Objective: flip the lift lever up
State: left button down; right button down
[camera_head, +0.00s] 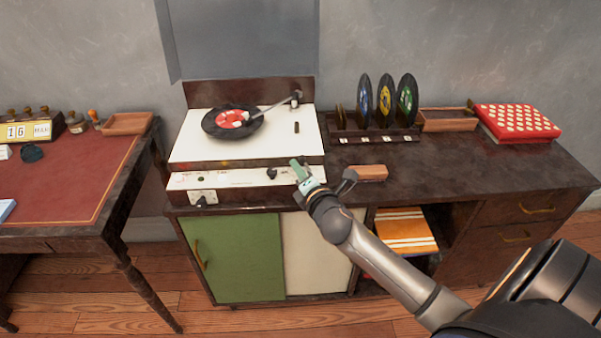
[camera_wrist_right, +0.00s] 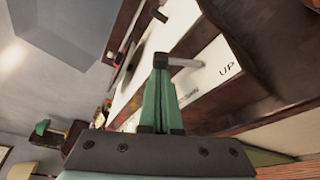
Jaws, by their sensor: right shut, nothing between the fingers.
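The record player (camera_head: 250,187) stands on the cabinet, with a cream top and a cream front panel. My right gripper (camera_head: 297,165) is shut and empty, its green fingers at the right part of the front panel. In the right wrist view, the shut fingertips (camera_wrist_right: 161,62) are right beside a short pale grey lever (camera_wrist_right: 184,62) on the panel, near the printed word UP. I cannot tell whether they touch. In the head view the lever is hidden by the gripper. My left gripper is not in view.
A black record with a red label (camera_head: 232,119) lies on the platter with the tonearm (camera_head: 272,106) over it. A dark knob (camera_head: 272,174) is left of my gripper. A brown block (camera_head: 369,173) lies to the right. A record rack (camera_head: 375,134) stands behind.

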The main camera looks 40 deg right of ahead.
jog(key=shift+r+m, duration=0.1)
jog(key=shift+m, duration=0.2)
dwell(0.4)
